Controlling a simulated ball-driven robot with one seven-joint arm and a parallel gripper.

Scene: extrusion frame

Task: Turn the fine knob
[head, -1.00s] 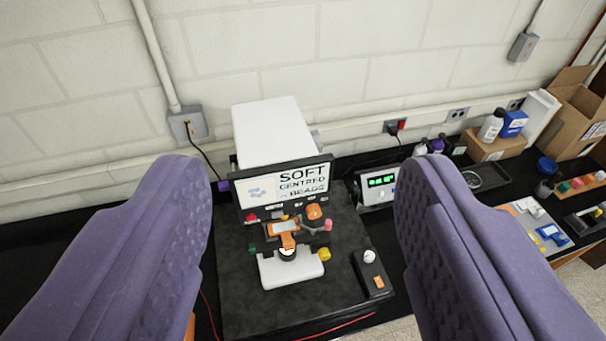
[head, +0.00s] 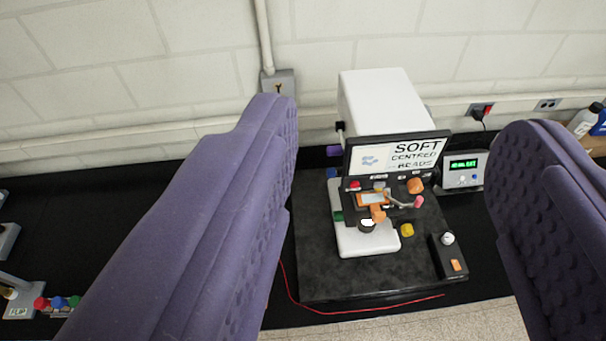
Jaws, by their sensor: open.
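A white microscope-like instrument (head: 385,105) stands on a dark slab, with a black front panel and a screen reading "SOFT CENTRED BEADS". Around its stage are a yellow knob (head: 407,230), an orange knob (head: 415,186), a pink-tipped lever (head: 418,202), a red knob (head: 355,185) and a green part (head: 338,215). I cannot tell which is the fine knob; no label is readable. My gripper (head: 398,118) is open and empty. Its two purple fingers frame the instrument from the near side, clear of the knobs.
A black control box (head: 447,256) with a white knob and orange switch sits right of the instrument. A green-display unit (head: 464,170) stands behind it. A red cable (head: 350,312) runs along the slab's front. Small coloured items (head: 57,303) lie at the left. The black bench left of the slab is largely bare.

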